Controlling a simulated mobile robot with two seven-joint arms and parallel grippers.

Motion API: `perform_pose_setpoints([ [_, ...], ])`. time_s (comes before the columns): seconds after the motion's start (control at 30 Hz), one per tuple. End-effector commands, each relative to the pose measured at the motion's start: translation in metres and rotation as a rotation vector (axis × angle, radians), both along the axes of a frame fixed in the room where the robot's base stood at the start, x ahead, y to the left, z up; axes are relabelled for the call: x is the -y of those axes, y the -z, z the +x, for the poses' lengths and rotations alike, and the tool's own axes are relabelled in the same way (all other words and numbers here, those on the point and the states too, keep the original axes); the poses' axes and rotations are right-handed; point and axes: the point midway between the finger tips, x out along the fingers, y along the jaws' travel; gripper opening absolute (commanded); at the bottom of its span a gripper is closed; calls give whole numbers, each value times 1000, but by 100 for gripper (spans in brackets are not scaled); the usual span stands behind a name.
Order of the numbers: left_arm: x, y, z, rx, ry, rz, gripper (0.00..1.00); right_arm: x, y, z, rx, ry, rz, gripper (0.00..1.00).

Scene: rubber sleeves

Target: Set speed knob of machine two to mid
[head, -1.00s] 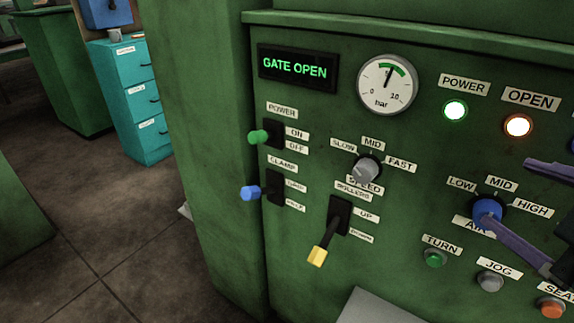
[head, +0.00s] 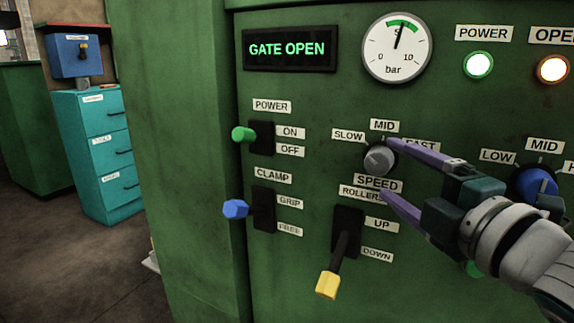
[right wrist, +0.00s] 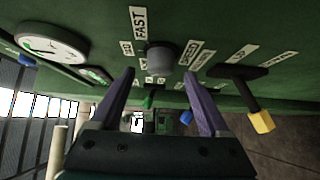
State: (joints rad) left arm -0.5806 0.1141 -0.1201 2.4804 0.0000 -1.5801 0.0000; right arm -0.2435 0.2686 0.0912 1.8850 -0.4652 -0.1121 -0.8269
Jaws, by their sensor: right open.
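The grey speed knob (head: 379,158) is on the green machine panel, among the labels SLOW, MID and FAST and above SPEED. I cannot clearly tell which label its pointer faces. My right gripper (head: 390,171) comes in from the right with its purple fingers open. One fingertip is by the knob's upper right, the other below it near the SPEED and ROLLERS labels. In the right wrist view the knob (right wrist: 160,57) is ahead of and between the open fingertips, and nothing is gripped. No machine number shows. My left gripper is not in view.
Left of the knob are the green power lever (head: 243,134) and blue clamp lever (head: 236,209). The yellow-tipped rollers lever (head: 328,284) hangs below. The blue air knob (head: 537,183) is to the right, partly behind my gripper. A gauge (head: 397,48) is above.

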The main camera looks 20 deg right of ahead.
Motion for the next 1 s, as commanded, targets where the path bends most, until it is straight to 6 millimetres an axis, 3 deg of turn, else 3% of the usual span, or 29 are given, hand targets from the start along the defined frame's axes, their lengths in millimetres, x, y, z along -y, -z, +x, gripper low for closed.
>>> perform_pose_setpoints([
  [0.23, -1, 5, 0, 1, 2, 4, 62, 2, 0, 29, 0, 1, 0, 80],
  [0.57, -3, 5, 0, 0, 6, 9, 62, 3, 0, 34, -2, 0, 1, 80],
  [1.0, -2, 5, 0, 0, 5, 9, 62, 3, 0, 33, -1, 1, 1, 32],
])
